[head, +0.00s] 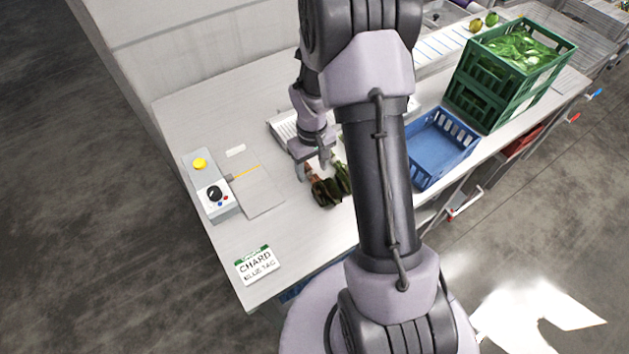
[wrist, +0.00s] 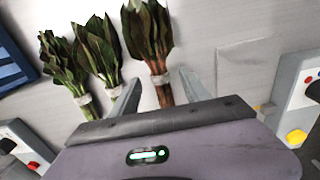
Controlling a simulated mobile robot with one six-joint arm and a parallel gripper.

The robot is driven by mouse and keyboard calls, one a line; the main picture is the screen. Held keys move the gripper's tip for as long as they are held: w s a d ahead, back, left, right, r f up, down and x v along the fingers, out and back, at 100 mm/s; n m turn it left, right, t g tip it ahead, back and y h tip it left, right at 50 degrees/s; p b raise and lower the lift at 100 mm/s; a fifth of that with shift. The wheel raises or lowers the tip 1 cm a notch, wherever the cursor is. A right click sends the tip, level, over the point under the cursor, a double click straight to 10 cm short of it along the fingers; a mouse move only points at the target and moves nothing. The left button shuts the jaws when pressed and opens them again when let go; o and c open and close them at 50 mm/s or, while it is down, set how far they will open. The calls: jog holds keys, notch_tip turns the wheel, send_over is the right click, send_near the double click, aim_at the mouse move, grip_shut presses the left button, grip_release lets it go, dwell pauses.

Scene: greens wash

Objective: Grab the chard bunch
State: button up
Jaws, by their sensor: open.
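Several bunches of dark green leaves lie side by side on the steel table. In the wrist view, one with reddish-brown stems and a pale band, likely the chard bunch (wrist: 148,35), has its stems between my open fingers. Two others, a middle bunch (wrist: 100,50) and a left bunch (wrist: 62,62), lie to its left with paler stems and bands. In the head view my gripper (head: 313,168) points down at the stem end of the chard bunch (head: 325,195). The fingers stand apart on either side of the stems; contact cannot be told.
A card reading CHARD (head: 257,264) lies at the table's near edge. A control box (head: 213,190) with a yellow button and a dial stands left. A blue crate (head: 437,150) stands right, with green crates (head: 513,60) of leaves beyond. My arm hides part of the table.

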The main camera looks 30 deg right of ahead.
jog(key=shift+f, duration=0.95)
jog(key=shift+r, duration=0.1)
grip_shut()
jog(key=shift+r, duration=0.1)
